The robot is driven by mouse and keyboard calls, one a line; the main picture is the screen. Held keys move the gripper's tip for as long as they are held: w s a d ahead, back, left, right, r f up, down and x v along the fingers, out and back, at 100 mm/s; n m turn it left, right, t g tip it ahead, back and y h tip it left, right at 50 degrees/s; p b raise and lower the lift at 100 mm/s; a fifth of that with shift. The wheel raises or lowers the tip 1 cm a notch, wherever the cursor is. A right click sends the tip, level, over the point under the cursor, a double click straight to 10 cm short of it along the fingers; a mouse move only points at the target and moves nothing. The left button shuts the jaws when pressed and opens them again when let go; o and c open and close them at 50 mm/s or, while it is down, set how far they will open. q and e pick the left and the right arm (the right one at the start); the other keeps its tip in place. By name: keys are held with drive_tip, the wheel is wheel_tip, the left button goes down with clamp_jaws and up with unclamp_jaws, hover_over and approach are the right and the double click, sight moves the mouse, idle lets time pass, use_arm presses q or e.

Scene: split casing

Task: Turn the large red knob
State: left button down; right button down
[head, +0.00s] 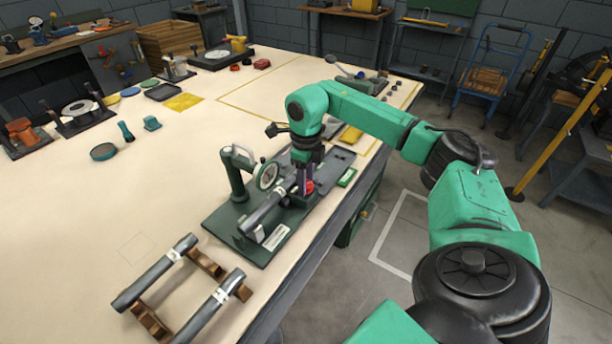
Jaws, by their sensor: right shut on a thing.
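The large red knob (308,186) is on the right side of a dark green fixture (238,228) near the table's right edge. The fixture carries a round dial gauge (268,176) on a post and a grey cylinder (264,208) lying along it. My right gripper (306,188) comes down from above and is shut on the red knob. Its fingers hide part of the knob. My left gripper is out of view.
Grey tubes (160,272) lie on brown wooden cradles at the table's front. The table's left middle is mostly clear. Small tools and parts stand at the back.

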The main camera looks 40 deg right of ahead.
drive_tip(key=shift+w+r, duration=0.1)
idle(0.3)
drive_tip(key=c, duration=0.7)
unclamp_jaws()
wheel_tip(320, 180, up, 14)
drive_tip(key=shift+r+p, duration=0.25)
drive_tip(key=shift+p, duration=0.25)
